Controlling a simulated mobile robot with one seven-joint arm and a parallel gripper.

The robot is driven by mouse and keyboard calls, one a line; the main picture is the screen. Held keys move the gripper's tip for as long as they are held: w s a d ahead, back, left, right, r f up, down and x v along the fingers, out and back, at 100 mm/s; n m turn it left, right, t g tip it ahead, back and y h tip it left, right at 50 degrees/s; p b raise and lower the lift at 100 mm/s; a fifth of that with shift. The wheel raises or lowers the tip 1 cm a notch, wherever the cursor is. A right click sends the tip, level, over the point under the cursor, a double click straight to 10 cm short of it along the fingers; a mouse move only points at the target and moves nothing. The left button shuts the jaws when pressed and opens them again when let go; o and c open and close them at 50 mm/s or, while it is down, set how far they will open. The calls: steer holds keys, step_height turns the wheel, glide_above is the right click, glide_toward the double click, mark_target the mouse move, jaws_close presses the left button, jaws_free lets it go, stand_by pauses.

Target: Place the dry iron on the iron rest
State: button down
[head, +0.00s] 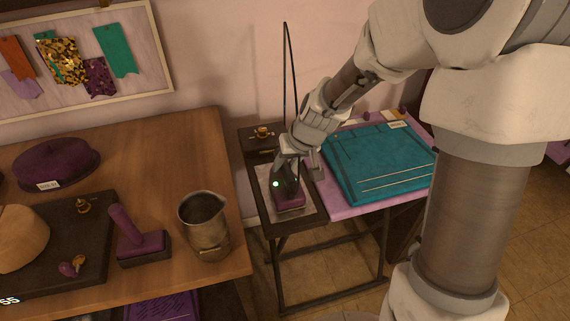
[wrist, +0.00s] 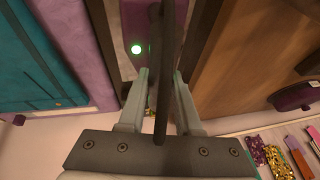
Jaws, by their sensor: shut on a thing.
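The dry iron (head: 291,200) has a purple body and a small green light. It is upright over the pale metal plate of the iron rest (head: 267,181), set in a narrow dark stand. I cannot tell whether its sole touches the plate. My gripper (head: 288,168) comes from above and is shut on the iron's handle. In the wrist view, the fingers (wrist: 160,78) stand on both sides of the dark handle, and the purple iron (wrist: 176,12) with its lit green lamp lies beyond. A thin black cord (head: 286,70) rises from the iron. My gripper hides part of the handle.
A folded teal cloth (head: 378,160) lies on a lilac board right of the stand. A wooden table (head: 180,150) to the left holds a metal jug (head: 205,225), a purple-handled tool (head: 138,240) and a purple hat (head: 57,163). A small brass piece (head: 263,132) sits behind the plate.

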steer(key=shift+f, duration=0.15)
steer(key=c, duration=0.6)
jaws_free()
steer(key=shift+s+d+r, duration=0.1)
steer(key=shift+d+r, duration=0.05)
steer(key=shift+r, duration=0.5)
steer(key=p+v, duration=0.1)
steer(key=v, duration=1)
steer(key=shift+s, duration=0.15)
